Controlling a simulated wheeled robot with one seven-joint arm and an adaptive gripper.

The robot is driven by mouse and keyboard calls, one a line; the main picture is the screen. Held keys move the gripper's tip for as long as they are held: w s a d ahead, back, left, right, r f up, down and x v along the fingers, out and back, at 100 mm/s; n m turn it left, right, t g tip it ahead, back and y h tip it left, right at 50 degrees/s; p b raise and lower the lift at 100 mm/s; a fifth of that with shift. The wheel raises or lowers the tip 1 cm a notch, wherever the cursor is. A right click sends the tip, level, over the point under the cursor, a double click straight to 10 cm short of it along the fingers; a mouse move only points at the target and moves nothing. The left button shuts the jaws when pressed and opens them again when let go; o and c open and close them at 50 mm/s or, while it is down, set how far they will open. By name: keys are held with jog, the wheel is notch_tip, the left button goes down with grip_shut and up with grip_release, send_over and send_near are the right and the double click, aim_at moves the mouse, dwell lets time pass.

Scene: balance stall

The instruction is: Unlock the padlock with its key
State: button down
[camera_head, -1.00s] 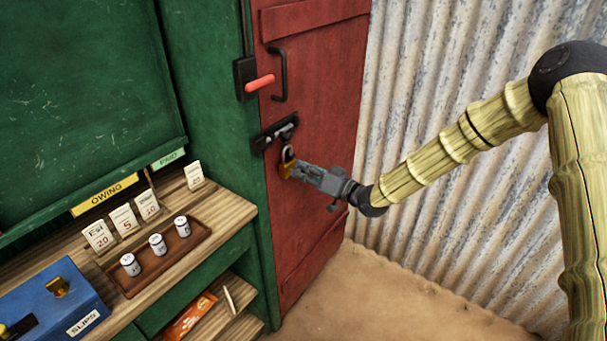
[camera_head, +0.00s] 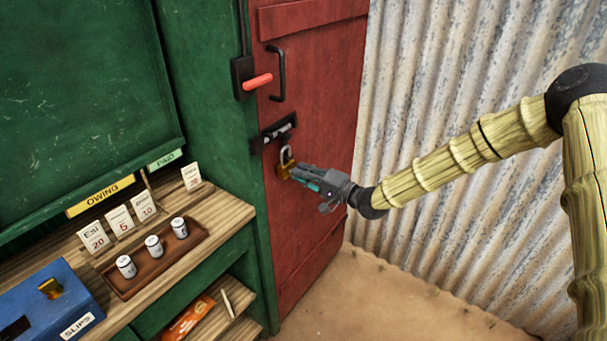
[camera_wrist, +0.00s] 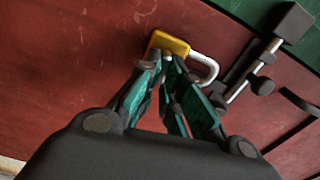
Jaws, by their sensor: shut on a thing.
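The padlock has a brass-yellow body (camera_head: 285,171) and a pale metal shackle. It hangs at the black bolt (camera_head: 280,130) on the red door. In the wrist view its yellow body (camera_wrist: 167,43) is just beyond my fingertips, with the shackle reaching right toward the bolt (camera_wrist: 250,75). My gripper (camera_head: 296,170) is at the padlock's lower face, its teal fingers nearly together. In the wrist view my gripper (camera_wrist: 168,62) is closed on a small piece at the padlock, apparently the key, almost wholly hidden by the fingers. I cannot tell whether the shackle is released.
A red-handled lever (camera_head: 257,82) and a black door handle (camera_head: 279,74) sit above the bolt. At left a wooden counter (camera_head: 232,212) holds a brown tray (camera_head: 118,284) with several white cylinders, cards and a blue box (camera_head: 50,300). Corrugated wall stands right.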

jog(key=shift+m, duration=0.5)
jog(key=shift+f, duration=0.1)
jog(key=c, duration=1.6)
grip_release()
jog(key=shift+o, duration=0.2)
jog(key=v, duration=1.2)
